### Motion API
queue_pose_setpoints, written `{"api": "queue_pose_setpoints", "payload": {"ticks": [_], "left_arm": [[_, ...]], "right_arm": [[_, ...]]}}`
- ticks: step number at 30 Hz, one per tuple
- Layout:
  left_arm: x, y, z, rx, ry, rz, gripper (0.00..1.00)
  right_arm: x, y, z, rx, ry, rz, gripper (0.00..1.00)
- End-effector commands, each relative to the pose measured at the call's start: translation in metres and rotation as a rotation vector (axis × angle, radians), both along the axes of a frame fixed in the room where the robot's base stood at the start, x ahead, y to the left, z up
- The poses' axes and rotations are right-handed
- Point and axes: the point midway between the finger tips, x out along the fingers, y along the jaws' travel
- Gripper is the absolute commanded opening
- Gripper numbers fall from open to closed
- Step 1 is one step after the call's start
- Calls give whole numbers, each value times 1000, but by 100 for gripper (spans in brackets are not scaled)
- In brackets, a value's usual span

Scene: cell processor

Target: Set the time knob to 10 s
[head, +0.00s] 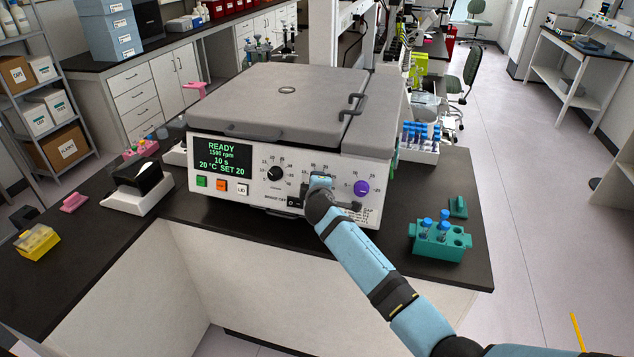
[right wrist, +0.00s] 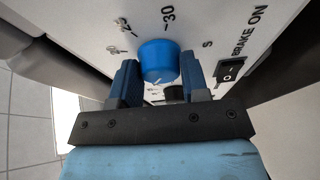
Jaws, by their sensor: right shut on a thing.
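The grey benchtop machine (head: 300,110) has its lid closed. Its green display (head: 222,155) reads READY, 1500 rpm, 10 s, 20 °C, SET 20. The blue time knob (right wrist: 158,60) sits on the front panel, with a printed 30 close to it in the right wrist view; its pointer is hard to make out. In the head view the knob (head: 321,179) is largely covered by my right gripper (head: 318,187). My right gripper, also in the right wrist view (right wrist: 160,80), is shut on the knob, one finger on each side. My left gripper is not in view.
A black knob (head: 274,173) is left of the blue one and a purple knob (head: 361,187) is right. A brake switch (right wrist: 230,72) is close to the right finger. A teal tube rack (head: 440,243) stands on the bench at right.

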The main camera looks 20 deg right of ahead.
Motion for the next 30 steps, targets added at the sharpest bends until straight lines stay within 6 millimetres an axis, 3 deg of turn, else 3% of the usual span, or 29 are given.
{"api": "queue_pose_setpoints", "payload": {"ticks": [13,30], "left_arm": [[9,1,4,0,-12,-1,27],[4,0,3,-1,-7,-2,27]], "right_arm": [[1,-1,3,-176,114,69,18],[1,-1,3,-197,130,78,18]]}}
